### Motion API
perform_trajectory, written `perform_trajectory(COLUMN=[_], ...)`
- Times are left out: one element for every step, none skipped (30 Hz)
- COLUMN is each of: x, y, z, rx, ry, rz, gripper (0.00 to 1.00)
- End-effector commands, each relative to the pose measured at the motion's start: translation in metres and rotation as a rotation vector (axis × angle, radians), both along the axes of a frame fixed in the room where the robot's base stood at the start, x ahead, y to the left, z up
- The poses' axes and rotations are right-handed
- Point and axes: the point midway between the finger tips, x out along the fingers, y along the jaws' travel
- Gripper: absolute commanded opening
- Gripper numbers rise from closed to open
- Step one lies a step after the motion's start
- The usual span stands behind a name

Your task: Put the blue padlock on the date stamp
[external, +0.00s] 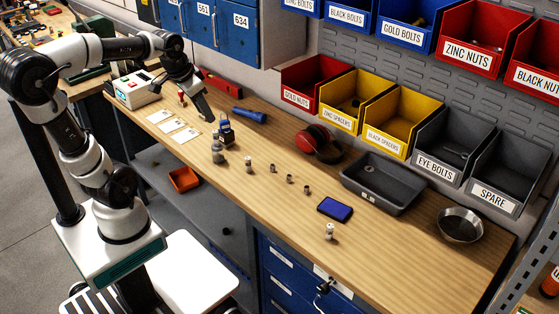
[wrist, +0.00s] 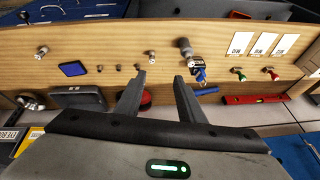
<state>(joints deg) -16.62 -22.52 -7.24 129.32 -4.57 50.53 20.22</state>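A small dark upright object with a pale label and blue parts (external: 225,135) stands near the middle of the bench. It seems to be the date stamp, and it also shows in the wrist view (wrist: 196,62). A blue piece (wrist: 201,76) shows at its end. I cannot tell whether that is the blue padlock on or against the stamp, or part of the stamp. No other clear padlock shows. My gripper (wrist: 159,88) is open and empty, its fingers apart above the bench. In the external view my gripper (external: 203,110) hangs left of and above the stamp.
A grey knobbed object (external: 218,157) stands close in front of the stamp. A blue torch (external: 249,115), red ear defenders (external: 312,139), a blue ink pad (external: 335,209), a grey tray (external: 382,184) and several small fittings share the bench. White cards (external: 172,125) lie left. Bins line the back.

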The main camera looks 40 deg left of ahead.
Motion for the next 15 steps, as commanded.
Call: perform_trajectory(x=[-0.022, -0.033, -0.046, -0.055, -0.062, -0.07, -0.074, -0.078, -0.082, -0.084, -0.085, -0.086, -0.087, -0.087, -0.086], y=[-0.015, -0.02, -0.026, -0.029, -0.032, -0.035, -0.037, -0.038, -0.04, -0.04, -0.041, -0.041, -0.041, -0.041, -0.041], z=[0.003, 0.003, 0.002, 0.001, -0.001, -0.002, -0.003, -0.005, -0.006, -0.007, -0.007, -0.008, -0.008, -0.008, -0.008], rx=[-0.012, -0.023, -0.039, -0.051, -0.064, -0.078, -0.087, -0.095, -0.104, -0.109, -0.112, -0.115, -0.115, -0.116, -0.115], ry=[-0.031, -0.044, -0.06, -0.07, -0.077, -0.087, -0.093, -0.097, -0.101, -0.103, -0.104, -0.104, -0.104, -0.104, -0.104], rz=[0.017, 0.033, 0.054, 0.067, 0.079, 0.092, 0.099, 0.107, 0.114, 0.118, 0.121, 0.123, 0.124, 0.125, 0.126], gripper=[0.35, 0.35, 0.35, 0.35, 0.35, 0.35, 0.35, 0.35, 0.35, 0.35, 0.35, 0.35, 0.35, 0.35, 0.35])
